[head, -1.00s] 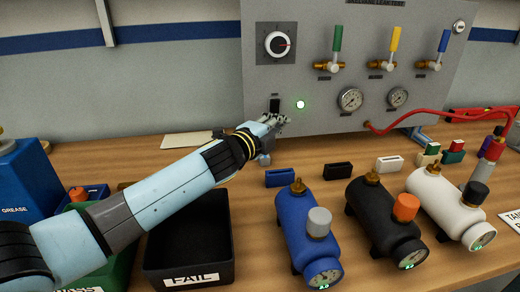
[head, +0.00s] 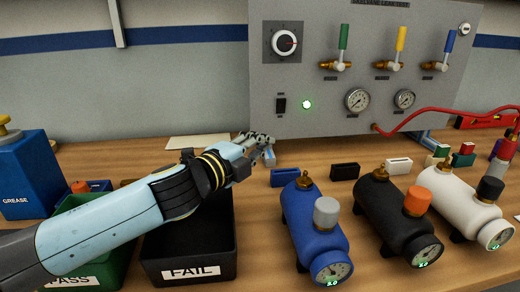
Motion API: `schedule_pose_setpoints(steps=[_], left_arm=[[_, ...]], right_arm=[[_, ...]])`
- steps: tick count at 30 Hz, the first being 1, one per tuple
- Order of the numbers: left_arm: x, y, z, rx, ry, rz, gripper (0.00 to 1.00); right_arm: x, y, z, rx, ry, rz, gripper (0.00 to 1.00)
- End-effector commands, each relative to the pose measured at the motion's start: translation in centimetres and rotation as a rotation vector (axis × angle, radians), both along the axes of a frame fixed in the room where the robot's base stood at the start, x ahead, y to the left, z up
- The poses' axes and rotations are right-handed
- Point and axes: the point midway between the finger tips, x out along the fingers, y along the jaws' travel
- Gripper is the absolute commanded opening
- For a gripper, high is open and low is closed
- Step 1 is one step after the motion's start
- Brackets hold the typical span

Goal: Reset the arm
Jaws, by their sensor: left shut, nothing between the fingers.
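My left arm comes in from the left, and its gripper (head: 266,148) is shut and empty. It hangs above the table just in front of the grey test panel (head: 300,65), below the black rocker switch (head: 281,104), apart from it. A green light (head: 306,104) glows to the right of the switch. My right arm and gripper do not show.
Blue (head: 312,230), black (head: 395,218) and white (head: 455,205) tanks stand at the right. A black FAIL bin (head: 190,270) and green PASS bin (head: 98,270) lie under my left arm. A blue GREASE container (head: 30,175) stands at the left. A red hose (head: 440,112) runs right from the panel.

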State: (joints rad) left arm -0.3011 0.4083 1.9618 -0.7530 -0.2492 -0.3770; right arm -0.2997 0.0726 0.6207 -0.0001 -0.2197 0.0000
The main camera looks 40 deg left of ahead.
Motion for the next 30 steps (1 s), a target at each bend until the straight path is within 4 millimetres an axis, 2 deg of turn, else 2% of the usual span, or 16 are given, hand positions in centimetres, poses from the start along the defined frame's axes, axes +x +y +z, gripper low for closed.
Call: schedule_pose_setpoints(steps=[16,25,30], left_arm=[[0.0,0.0,0.3,0.0,0.0,0.0,0.0],[0.1,0.0,5.9,-0.001,-0.006,-0.001,0.0],[0.1,0.0,7.9,-0.001,-0.007,-0.001,0.0]], right_arm=[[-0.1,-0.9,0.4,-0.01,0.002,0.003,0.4],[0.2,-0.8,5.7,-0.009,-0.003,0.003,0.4],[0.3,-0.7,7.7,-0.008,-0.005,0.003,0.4]])
